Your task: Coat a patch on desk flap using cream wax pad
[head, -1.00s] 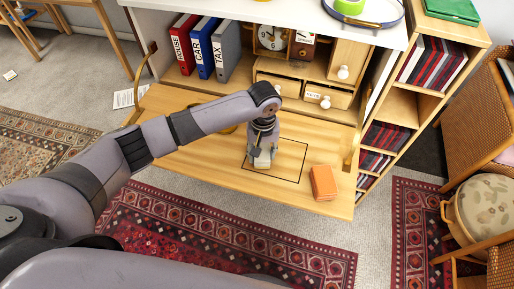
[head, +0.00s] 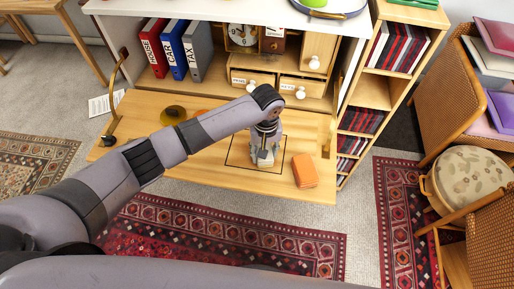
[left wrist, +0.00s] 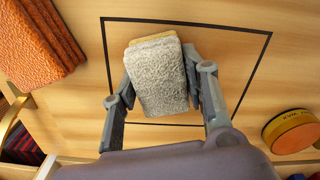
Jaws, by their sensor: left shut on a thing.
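My left gripper (head: 265,146) is shut on the cream wax pad (head: 264,158), a pale fuzzy block with a tan backing. In the left wrist view, the pad (left wrist: 160,85) sits between the two fingers of the gripper (left wrist: 160,88). The pad is over the dark square outline (head: 230,157) on the wooden desk flap (head: 190,172), right of the square's middle in the head view. I cannot tell whether it presses on the wood. No coating shows clearly inside the outline. My right gripper is not in view.
An orange block (head: 305,170) lies on the flap just right of the outline. Drawers (head: 300,90) and binders (head: 172,50) stand behind.

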